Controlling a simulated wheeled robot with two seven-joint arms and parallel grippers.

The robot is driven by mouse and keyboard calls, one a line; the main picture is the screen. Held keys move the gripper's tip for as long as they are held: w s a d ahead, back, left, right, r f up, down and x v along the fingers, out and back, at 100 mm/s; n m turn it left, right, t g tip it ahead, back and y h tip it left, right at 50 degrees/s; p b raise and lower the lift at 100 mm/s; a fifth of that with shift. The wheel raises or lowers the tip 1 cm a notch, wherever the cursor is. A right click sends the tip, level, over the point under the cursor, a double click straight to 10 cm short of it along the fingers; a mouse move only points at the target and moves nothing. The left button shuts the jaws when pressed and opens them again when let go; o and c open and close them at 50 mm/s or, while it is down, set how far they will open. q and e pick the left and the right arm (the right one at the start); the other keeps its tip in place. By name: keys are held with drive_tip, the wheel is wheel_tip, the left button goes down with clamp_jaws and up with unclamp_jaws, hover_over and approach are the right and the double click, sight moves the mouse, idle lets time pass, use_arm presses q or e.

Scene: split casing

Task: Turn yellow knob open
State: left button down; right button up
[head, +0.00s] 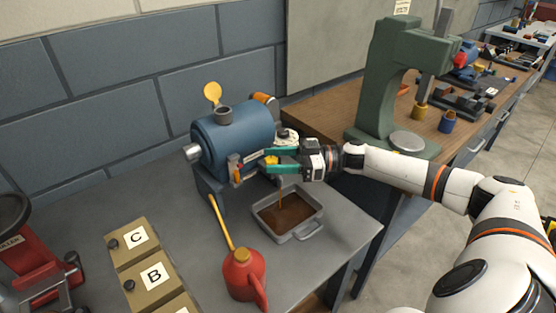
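A blue cylindrical casing (236,134) lies on its side on a stand on the grey bench. A small yellow knob (271,159) shows low on its right front. My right gripper (269,161) reaches in from the right, its two teal fingers above and below the knob. The fingers are apart with the knob between them; whether they press on it I cannot tell. My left gripper is out of view.
A red oil can (244,274) with a long yellow spout stands in front of the casing. A green press (390,85) stands on the wooden bench at right.

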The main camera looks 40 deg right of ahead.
drive_tip(key=b+v, duration=0.2)
drive_tip(key=v, duration=1)
drive_tip(key=shift+c, duration=0.2)
